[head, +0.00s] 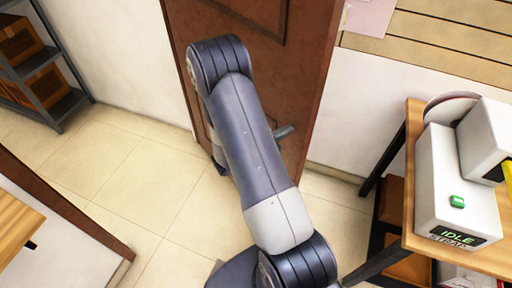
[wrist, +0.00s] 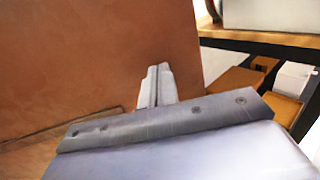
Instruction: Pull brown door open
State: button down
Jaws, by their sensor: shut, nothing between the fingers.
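The brown door (head: 312,75) stands upright in the middle of the head view, with a grey lever handle (head: 284,131) near its right edge. My arm crosses in front of the door and hides much of its lower part. I cannot tell from these views how far the door is open. In the wrist view the door's brown face (wrist: 90,60) fills the left side and ends at a free edge. My gripper (wrist: 158,84) is shut and empty, pointing at the door face near that edge. The handle does not show in the wrist view. My fingertips are hidden in the head view.
A wooden table (head: 408,185) with a white machine (head: 450,185) labelled IDLE stands at the right. A dark metal shelf (head: 62,105) with brown crates is at the upper left. A wooden surface (head: 15,225) is at the lower left. The tiled floor (head: 130,180) left of my arm is clear.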

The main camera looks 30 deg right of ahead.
jog(key=w+d+b, duration=0.1)
jog(key=d, duration=1)
jog(key=shift+w+b, duration=0.1)
jog(key=shift+b, duration=0.2)
jog(key=s+a, duration=0.1)
jog(key=a, duration=0.3)
jog(key=s+a+b, duration=0.1)
jog(key=s+a, duration=0.1)
jog(key=a, duration=0.2)
jog(key=s+a+b, duration=0.1)
jog(key=s+a, duration=0.1)
jog(key=a, duration=0.3)
jog(key=shift+d, duration=0.2)
